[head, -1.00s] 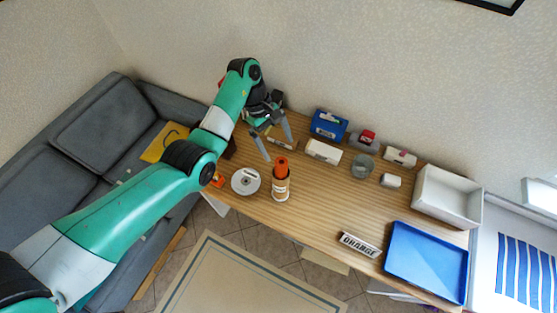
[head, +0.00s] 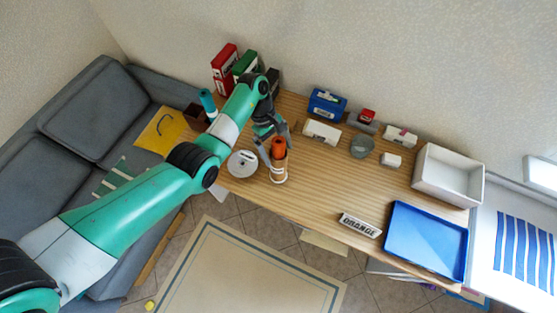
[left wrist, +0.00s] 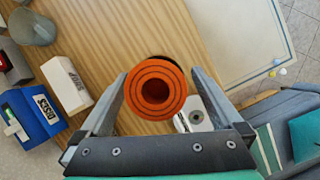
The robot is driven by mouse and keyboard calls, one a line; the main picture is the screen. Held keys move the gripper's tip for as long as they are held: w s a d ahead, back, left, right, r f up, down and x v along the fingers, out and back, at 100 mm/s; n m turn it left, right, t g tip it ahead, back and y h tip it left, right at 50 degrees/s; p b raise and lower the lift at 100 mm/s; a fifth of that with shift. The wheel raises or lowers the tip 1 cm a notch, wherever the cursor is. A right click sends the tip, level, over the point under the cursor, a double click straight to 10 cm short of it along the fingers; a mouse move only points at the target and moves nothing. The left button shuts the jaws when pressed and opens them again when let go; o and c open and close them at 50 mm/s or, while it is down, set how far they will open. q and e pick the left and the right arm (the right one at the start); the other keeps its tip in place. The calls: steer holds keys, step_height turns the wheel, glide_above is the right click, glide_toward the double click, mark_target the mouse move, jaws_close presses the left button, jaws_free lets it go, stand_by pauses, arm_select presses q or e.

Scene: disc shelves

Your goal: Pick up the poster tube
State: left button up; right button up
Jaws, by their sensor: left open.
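The orange poster tube (head: 278,146) stands upright in a tan and white cylindrical holder (head: 279,175) near the table's front edge. In the left wrist view, I look down on the ringed orange end of the tube (left wrist: 156,88). My left gripper (head: 276,153) is open, its fingers on either side of the tube's upper part. The left wrist view shows the two fingers (left wrist: 158,82) flanking the tube, with a gap visible on both sides. The holder is mostly hidden below the tube there. My right gripper is not in view.
A blue box (head: 327,103), a white box (head: 322,133) and a grey cup (head: 362,146) stand behind to the right. The table's middle is clear.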

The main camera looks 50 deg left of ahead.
arm_select(q)
steer(key=shift+d+f, duration=0.25)
steer(key=shift+f, duration=0.45)
steer(key=shift+c, duration=0.2)
jaws_close()
